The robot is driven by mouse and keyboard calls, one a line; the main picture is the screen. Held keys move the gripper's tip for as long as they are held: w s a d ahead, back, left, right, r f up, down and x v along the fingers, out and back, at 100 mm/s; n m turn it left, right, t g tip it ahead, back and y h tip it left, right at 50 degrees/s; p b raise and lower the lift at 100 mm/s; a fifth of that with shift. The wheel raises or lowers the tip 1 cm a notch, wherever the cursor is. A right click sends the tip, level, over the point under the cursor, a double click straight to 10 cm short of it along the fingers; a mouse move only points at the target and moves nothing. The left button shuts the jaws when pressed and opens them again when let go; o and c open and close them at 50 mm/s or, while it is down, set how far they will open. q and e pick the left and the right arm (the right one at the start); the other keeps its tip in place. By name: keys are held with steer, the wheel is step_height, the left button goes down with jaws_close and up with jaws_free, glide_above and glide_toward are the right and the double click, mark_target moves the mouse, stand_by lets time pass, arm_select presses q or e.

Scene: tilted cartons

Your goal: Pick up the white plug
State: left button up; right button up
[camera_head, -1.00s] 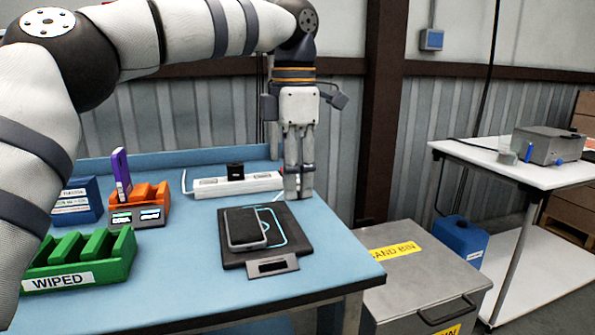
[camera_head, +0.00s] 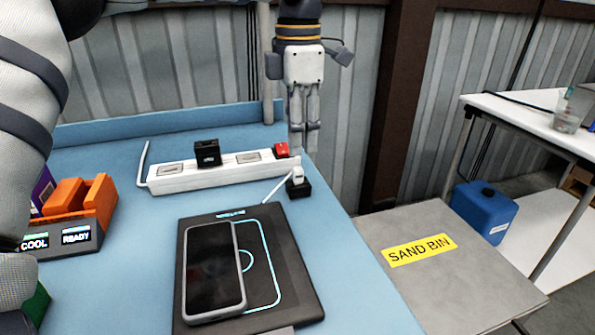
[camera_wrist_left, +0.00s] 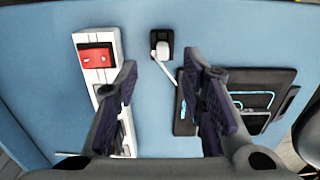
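The white plug (camera_head: 297,174) sits on a small black square block (camera_head: 298,189) on the blue table, just off the right end of the power strip. A white cord runs from it toward the black pad. My left gripper (camera_head: 303,151) points down above and behind the plug in the head view, apart from it. In the left wrist view, its two fingers are spread wide with nothing between them, and the plug (camera_wrist_left: 161,50) shows beyond the gap between the tips. My right gripper is not in view.
A white power strip (camera_head: 222,172) with a black adapter (camera_head: 207,152) and a red switch (camera_head: 281,150) lies beside the plug. A phone (camera_head: 213,268) rests on a black charging pad (camera_head: 290,265). An orange rack (camera_head: 98,205) stands left; a sand bin (camera_head: 455,270) is beyond the table's right edge.

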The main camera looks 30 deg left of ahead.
mark_target(298, 168)
arm_select(q)
step_height(298, 168, down, 7)
steer(key=shift+s+d+f, duration=0.1)
steer(key=shift+s, duration=0.05)
jaws_close()
